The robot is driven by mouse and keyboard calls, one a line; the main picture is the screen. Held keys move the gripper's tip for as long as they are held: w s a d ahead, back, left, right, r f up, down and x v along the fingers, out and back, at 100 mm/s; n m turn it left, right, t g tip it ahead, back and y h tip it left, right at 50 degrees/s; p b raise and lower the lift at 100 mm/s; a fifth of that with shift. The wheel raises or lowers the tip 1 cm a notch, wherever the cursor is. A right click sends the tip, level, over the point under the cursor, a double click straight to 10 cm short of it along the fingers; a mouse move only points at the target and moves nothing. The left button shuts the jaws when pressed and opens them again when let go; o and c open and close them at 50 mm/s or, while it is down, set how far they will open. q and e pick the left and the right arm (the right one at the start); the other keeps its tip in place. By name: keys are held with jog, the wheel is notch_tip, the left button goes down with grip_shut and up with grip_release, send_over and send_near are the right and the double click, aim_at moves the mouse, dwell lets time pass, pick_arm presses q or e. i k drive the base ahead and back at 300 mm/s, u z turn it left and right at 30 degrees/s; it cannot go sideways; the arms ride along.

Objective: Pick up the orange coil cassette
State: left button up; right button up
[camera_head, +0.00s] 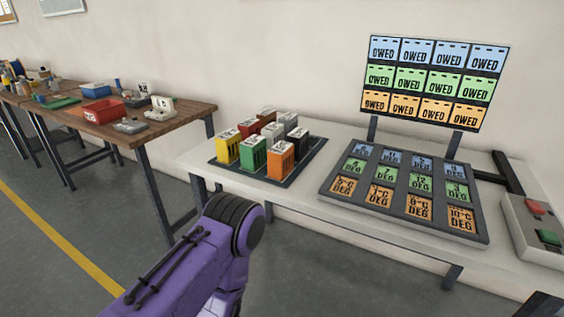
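The orange coil cassette (280,161) stands upright at the front right corner of a dark tray (225,166) on the white table. Beside it on the tray stand several other cassettes: a green one (253,155), a yellow one (228,146), a black one (298,142), and red, brown, grey and white ones behind. A purple arm link of mine (190,270) shows at the bottom left, in front of the table and apart from the cassettes. Neither of my grippers shows in this view.
A slanted panel (330,190) with blue, green and orange labelled tiles lies right of the tray. An upright sign board (366,85) stands behind it. A control box (535,228) with red and green buttons is at the right. A wooden bench (185,115) with clutter stands left.

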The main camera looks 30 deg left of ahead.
aim_at(280, 157)
jog(key=u, duration=2.3)
jog(key=i, duration=1.55)
jog(key=z, duration=2.65)
